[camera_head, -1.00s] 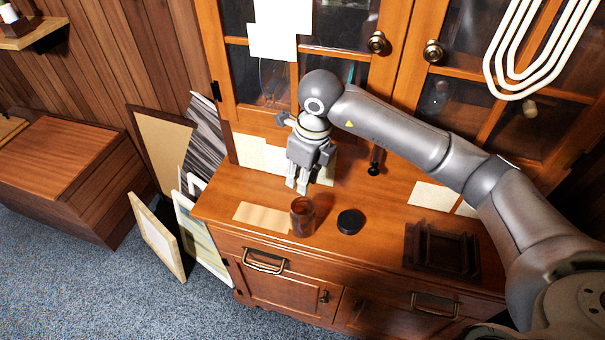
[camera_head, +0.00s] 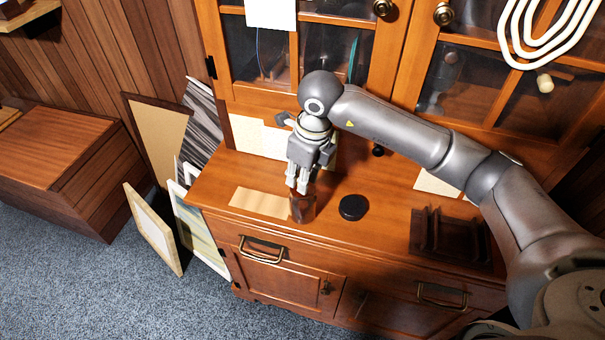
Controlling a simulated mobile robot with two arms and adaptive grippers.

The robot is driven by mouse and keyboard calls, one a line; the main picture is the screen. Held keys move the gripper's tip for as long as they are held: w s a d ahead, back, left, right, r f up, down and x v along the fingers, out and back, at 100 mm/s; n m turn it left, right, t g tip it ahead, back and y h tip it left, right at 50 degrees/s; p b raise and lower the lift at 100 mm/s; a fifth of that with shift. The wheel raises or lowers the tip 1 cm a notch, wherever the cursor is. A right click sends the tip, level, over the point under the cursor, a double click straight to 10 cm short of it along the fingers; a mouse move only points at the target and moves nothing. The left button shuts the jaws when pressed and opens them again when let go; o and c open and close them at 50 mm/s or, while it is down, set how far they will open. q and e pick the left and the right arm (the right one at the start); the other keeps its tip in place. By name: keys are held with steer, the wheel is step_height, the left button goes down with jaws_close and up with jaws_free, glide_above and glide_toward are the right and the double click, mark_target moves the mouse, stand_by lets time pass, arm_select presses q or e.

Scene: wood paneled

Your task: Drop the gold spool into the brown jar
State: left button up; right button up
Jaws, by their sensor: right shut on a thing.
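The brown jar (camera_head: 303,210), a see-through brown glass vessel, stands upright on the wooden cabinet top near its front left. My right gripper (camera_head: 297,187) points down with its fingertips at the jar's mouth, overlapping the rim in this view. I cannot tell whether they are above the opening or inside it. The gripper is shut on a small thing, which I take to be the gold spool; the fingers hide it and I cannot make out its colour. My left gripper is not in view.
A round black lid (camera_head: 353,207) lies right of the jar. A dark slotted rack (camera_head: 446,238) stands further right on the cabinet top (camera_head: 385,215). A tan paper sheet (camera_head: 259,203) lies left of the jar. Glass doors rise behind, and frames lean at the left.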

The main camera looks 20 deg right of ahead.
steer(key=o, duration=0.8)
steer(key=shift+o, duration=0.2)
step_height(320, 180, up, 12)
steer(key=s+d, duration=0.1)
steer(key=shift+s, duration=0.25)
steer(key=shift+d+f, duration=0.1)
